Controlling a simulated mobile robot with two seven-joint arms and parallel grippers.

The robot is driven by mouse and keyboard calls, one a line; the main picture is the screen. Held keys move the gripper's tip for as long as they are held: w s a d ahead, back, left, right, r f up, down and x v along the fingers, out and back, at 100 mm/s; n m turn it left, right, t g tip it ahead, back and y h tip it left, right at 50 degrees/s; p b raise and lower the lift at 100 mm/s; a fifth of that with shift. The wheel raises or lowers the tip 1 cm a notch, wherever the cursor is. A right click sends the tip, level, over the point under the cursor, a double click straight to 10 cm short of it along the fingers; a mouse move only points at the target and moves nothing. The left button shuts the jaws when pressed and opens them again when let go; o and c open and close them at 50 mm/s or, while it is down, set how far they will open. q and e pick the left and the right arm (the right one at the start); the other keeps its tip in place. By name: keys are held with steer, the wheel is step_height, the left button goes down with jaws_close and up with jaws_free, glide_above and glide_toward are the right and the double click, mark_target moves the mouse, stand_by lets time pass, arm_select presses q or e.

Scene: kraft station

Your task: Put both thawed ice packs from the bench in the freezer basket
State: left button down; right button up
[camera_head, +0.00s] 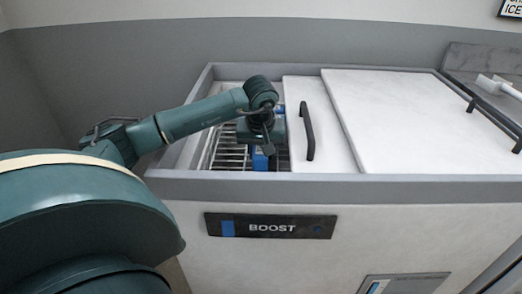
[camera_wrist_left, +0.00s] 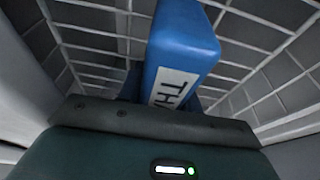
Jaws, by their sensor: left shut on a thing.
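A blue ice pack (camera_wrist_left: 182,40) with a white label reading "THA" is held in my left gripper, seen close up in the left wrist view. In the head view my left gripper (camera_head: 262,150) reaches down into the open left part of the freezer, and a blue piece of the pack (camera_head: 259,162) shows below it. The wire freezer basket (camera_head: 229,157) lies around and beneath the pack; its grid also shows in the left wrist view (camera_wrist_left: 95,45). I cannot tell whether the pack touches the basket. A second ice pack cannot be made out. My right gripper is not in view.
The freezer's grey rim (camera_head: 330,187) surrounds the opening. A white sliding lid (camera_head: 310,95) with a dark handle stands just right of my gripper, and another lid (camera_head: 400,120) covers the right side. A grey ledge with a white tool (camera_head: 500,88) is at far right.

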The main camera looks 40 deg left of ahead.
arm_select(q)
steer(key=shift+f, duration=0.25)
steer(key=c, duration=0.9)
jaws_free()
